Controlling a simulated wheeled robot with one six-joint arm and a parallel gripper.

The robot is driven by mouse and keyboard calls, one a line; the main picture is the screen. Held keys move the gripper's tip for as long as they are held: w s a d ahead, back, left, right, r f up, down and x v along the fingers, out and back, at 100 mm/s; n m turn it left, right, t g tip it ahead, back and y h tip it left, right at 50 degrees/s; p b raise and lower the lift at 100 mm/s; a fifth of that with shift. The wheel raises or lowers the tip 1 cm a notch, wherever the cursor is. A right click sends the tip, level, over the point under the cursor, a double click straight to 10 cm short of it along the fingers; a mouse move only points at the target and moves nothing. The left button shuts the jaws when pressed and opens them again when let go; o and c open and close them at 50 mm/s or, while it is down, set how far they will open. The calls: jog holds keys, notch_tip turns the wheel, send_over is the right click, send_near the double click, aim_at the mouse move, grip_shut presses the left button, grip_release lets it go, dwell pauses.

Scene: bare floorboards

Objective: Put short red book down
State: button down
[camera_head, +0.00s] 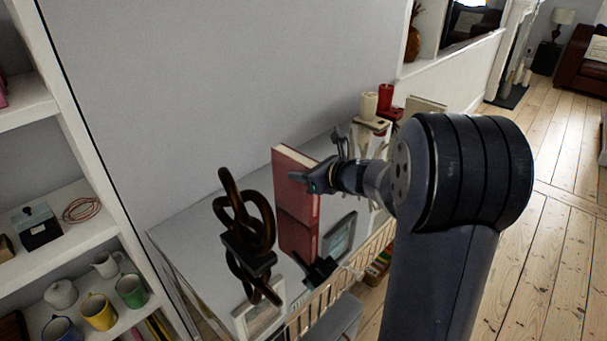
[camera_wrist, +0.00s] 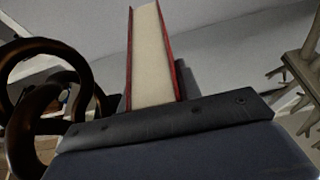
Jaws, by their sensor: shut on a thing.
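The red book (camera_head: 296,189) stands upright at the glossy top of a low cabinet (camera_head: 198,252) in the head view, with its mirror image below it. I cannot tell whether its lower edge touches the top. My gripper (camera_head: 318,180) is shut on the book from the right side. In the wrist view the book (camera_wrist: 152,60) shows its pale page edges between two red covers, rising beyond my gripper's dark body. The fingertips are hidden in the wrist view.
A dark knotted sculpture (camera_head: 246,222) stands just left of the book. Candles (camera_head: 369,105) on holders and a pale branching piece (camera_wrist: 304,75) stand to the right. A wall rises behind the cabinet. Shelves with mugs (camera_head: 99,311) are at far left.

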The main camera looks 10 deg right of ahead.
jog(key=shift+f, duration=0.1)
jog(key=c, duration=1)
grip_release()
jog(key=v, duration=1.2)
jog(key=shift+p, duration=0.3)
